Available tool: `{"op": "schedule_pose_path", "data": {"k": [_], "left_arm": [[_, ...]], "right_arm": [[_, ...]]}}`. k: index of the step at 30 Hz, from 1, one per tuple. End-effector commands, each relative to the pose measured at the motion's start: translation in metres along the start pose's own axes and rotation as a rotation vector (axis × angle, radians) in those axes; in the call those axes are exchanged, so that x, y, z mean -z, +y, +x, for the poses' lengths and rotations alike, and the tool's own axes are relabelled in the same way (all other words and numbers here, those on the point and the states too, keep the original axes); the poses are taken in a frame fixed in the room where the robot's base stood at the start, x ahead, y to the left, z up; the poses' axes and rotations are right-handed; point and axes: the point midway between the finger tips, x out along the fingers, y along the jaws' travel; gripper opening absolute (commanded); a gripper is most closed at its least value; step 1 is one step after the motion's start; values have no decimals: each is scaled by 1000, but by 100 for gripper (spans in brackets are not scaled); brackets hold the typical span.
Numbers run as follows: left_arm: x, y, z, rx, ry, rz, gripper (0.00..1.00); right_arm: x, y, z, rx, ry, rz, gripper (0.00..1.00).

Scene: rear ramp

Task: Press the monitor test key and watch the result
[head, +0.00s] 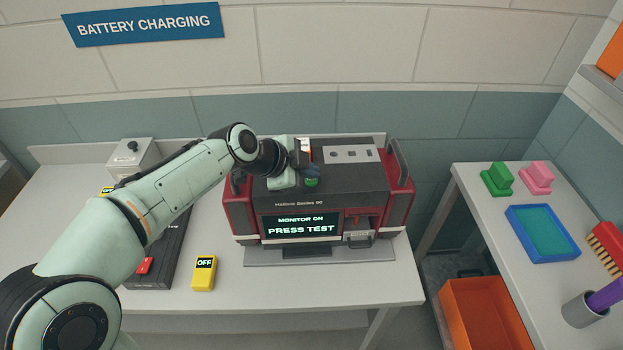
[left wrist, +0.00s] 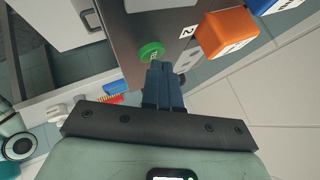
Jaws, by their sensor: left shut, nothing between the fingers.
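The monitor (head: 330,200) is a red and dark grey unit on the white table. Its lit screen (head: 301,227) reads "MONITOR ON PRESS TEST". A round green key (head: 311,182) sits on its top face, partly hidden by my left gripper in the head view; it shows clearly in the left wrist view (left wrist: 151,51). My left gripper (head: 303,174) is over the monitor's top, right beside the green key. In the left wrist view its fingers (left wrist: 160,67) are shut and empty, with tips at the key's edge; I cannot tell whether they touch it. My right gripper is out of view.
A yellow device (head: 204,273) marked "OFF" lies left of the monitor. A side table at right holds a blue tray (head: 541,261); an orange bin (head: 485,314) stands below.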

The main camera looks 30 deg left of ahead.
Motion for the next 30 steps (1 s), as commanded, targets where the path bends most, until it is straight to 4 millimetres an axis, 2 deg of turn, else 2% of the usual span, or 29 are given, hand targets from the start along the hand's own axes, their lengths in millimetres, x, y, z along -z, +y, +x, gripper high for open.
{"op": "schedule_pose_path", "data": {"k": [18, 30], "left_arm": [[-3, 3, 4, -1, -1, 0, 0], [-1, 1, 1, -1, -1, 0, 0]], "right_arm": [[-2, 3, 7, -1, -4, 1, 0], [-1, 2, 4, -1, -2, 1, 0]]}}
